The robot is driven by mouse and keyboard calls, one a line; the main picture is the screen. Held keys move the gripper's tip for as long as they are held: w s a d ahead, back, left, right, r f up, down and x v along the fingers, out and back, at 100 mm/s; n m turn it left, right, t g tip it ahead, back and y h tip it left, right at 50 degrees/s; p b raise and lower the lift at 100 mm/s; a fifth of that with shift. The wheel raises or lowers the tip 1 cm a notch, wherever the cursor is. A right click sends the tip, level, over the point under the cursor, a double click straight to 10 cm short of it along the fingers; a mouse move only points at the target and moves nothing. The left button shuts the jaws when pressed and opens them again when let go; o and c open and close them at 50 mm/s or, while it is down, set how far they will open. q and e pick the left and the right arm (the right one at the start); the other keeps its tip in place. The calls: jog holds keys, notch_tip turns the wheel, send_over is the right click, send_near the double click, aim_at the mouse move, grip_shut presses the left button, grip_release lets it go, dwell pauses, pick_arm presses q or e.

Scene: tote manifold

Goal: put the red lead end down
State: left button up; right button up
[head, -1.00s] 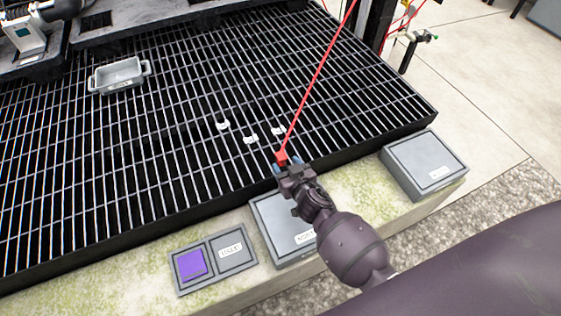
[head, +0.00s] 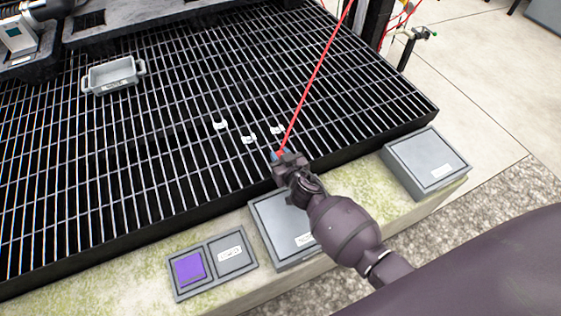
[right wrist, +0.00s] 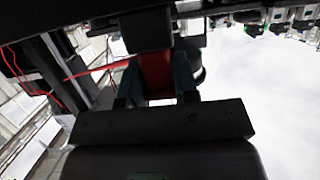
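The red lead (head: 318,82) runs taut from the upper right of the head view down to my right gripper (head: 281,157). The red lead end is mostly hidden by the gripper in the head view. In the right wrist view the red lead end (right wrist: 155,72) sits between the two bluish fingers of my right gripper (right wrist: 157,80), which is shut on it. The gripper is over the front edge of the black grating (head: 150,190), near several small white clips (head: 248,139). My left gripper does not show clearly.
A grey handled tray (head: 112,76) rests on the grating at the left. Along the mossy ledge (head: 360,200) are a grey box (head: 285,225), another grey box (head: 427,163) at right, and a two-part tray (head: 236,252) with a purple block (head: 189,268). A post stands at the upper right.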

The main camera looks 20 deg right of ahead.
grip_shut()
jog(key=shift+r, duration=0.1)
